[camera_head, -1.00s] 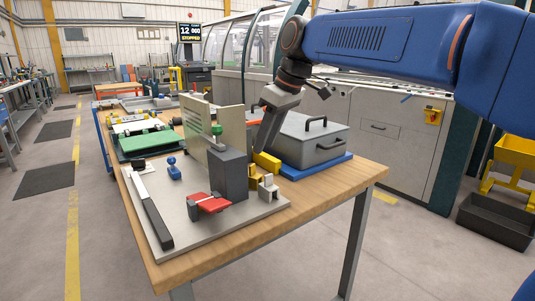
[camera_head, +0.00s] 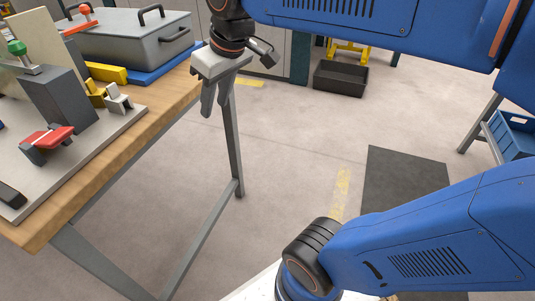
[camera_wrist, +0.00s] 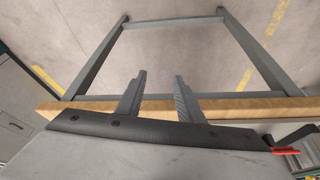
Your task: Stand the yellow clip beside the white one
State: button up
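The yellow clip (camera_head: 95,94) stands on the grey base plate (camera_head: 92,150), close beside the white clip (camera_head: 118,100), to its left and slightly behind. I cannot tell whether the two touch. My gripper (camera_head: 214,98) hangs past the right edge of the wooden table, well to the right of both clips. In the wrist view its two fingers (camera_wrist: 157,95) are apart with nothing between them. Neither clip can be made out in the wrist view.
A dark grey block (camera_head: 62,100) and a red toggle clamp (camera_head: 48,138) stand left of the clips. A yellow bar (camera_head: 106,73) and a grey lidded box (camera_head: 130,38) on a blue base lie behind. Open floor lies right of the table.

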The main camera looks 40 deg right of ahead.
jog(key=s+d+f+m, duration=0.2)
jog(key=s+d+f, duration=0.1)
jog(key=s+f, duration=0.2)
jog(key=s+d+f+m+h, duration=0.1)
jog(key=s+d+f+m, duration=0.1)
jog(key=s+f, duration=0.4)
jog(key=shift+d+f+t, duration=0.3)
jog(key=shift+d+f, duration=0.35)
jog(key=shift+d, duration=0.15)
dwell(0.9)
